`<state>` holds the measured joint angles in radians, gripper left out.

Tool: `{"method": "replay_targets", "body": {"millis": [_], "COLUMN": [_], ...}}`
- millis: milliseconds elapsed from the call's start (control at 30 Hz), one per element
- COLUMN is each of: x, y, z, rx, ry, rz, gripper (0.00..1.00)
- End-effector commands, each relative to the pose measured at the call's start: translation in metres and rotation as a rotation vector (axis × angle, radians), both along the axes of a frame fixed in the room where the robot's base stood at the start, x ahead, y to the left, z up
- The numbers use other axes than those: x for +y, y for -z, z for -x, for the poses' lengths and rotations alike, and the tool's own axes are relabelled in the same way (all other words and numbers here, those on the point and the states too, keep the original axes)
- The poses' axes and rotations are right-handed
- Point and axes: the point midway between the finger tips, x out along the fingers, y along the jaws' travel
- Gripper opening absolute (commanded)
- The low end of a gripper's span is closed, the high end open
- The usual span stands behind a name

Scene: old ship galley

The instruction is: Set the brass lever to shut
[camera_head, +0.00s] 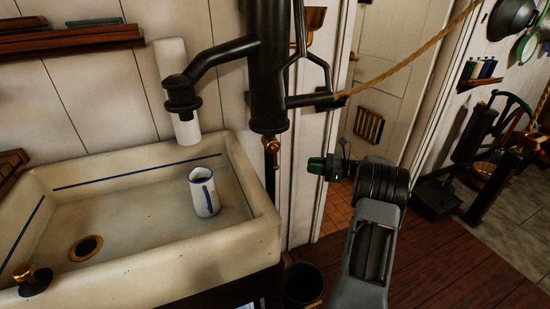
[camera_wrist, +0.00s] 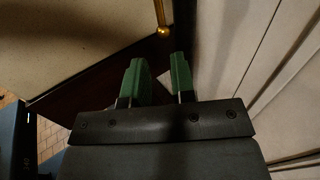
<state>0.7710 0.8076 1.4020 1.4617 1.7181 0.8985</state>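A small brass lever (camera_head: 271,146) is on the dark pipe below the black pump, beside the sink's right rim. A brass rod with a round knob (camera_wrist: 163,31) shows at the top of the wrist view, beyond the fingertips; it looks like the same lever. My gripper (camera_head: 318,166) is to the right of the lever in the head view, apart from it. Its two green fingers (camera_wrist: 159,72) stand apart with nothing between them. The lever's shut position is not marked in these views.
The white sink (camera_head: 262,225) holds a white and blue mug (camera_head: 204,192). The black pump (camera_head: 267,70) stands above its right end. A rope (camera_head: 405,62) hangs across the doorway. A dark bucket (camera_head: 303,284) stands on the floor. A pale panelled wall (camera_wrist: 285,60) is close on the right in the wrist view.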

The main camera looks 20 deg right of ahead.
Motion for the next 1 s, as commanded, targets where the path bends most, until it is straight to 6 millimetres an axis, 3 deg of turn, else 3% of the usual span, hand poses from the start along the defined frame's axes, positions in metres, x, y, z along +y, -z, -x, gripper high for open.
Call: {"method": "replay_targets", "body": {"millis": [600,1000], "x": [0.086,0.104], "y": [0.000,0.000], "z": [-0.058,-0.071], "rx": [0.000,0.001], "ry": [0.004,0.004], "rz": [0.001,0.001], "gripper": [0.24,0.24]}}
